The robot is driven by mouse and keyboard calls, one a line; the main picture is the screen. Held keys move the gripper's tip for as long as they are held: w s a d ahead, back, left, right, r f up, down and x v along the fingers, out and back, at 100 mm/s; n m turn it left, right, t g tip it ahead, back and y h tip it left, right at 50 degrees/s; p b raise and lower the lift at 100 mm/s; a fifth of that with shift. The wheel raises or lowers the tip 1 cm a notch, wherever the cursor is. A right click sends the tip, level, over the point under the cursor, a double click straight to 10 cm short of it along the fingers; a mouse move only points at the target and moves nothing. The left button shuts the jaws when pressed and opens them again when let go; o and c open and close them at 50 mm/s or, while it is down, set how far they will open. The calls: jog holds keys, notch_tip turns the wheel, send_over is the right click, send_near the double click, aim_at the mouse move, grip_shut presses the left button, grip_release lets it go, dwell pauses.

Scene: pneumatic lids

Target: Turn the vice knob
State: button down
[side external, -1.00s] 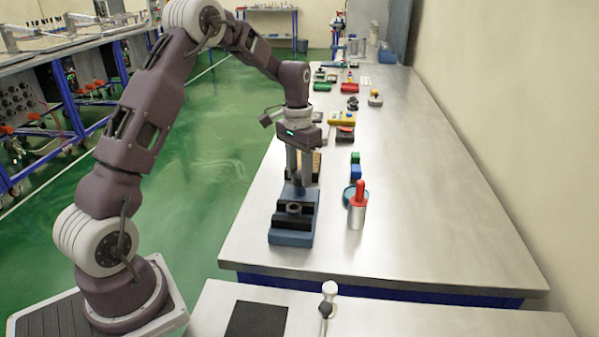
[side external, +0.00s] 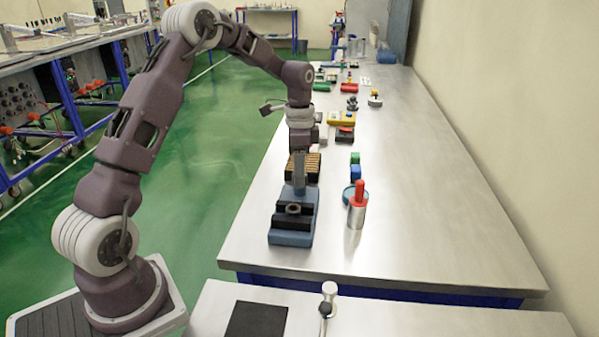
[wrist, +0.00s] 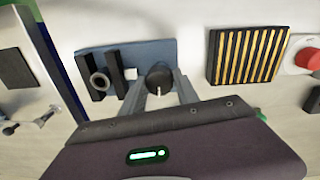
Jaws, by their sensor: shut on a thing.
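The vice (side external: 291,238) has a blue base and black jaws and stands near the front left of the metal bench. A dark ring-shaped part (side external: 293,209) sits between its jaws; the ring also shows in the wrist view (wrist: 99,82). The vice knob (wrist: 159,75) is round and black with a white mark, at the right end of the blue base (wrist: 150,53) in the wrist view. My gripper (wrist: 163,88) points down with its fingers on either side of the knob, shut on it.
A black block with yellow stripes (wrist: 246,55) stands close beside the vice. A grey cylinder with a red top (side external: 356,212) and blue and green blocks (side external: 355,168) stand to the right. The bench's right side is clear.

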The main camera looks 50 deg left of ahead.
jog(key=shift+m, duration=0.3)
jog(key=c, duration=0.9)
grip_release()
jog(key=shift+r, duration=0.15)
notch_tip(320, 180, up, 7)
jog(key=shift+w+a+f, duration=0.1)
jog(key=shift+f, duration=0.05)
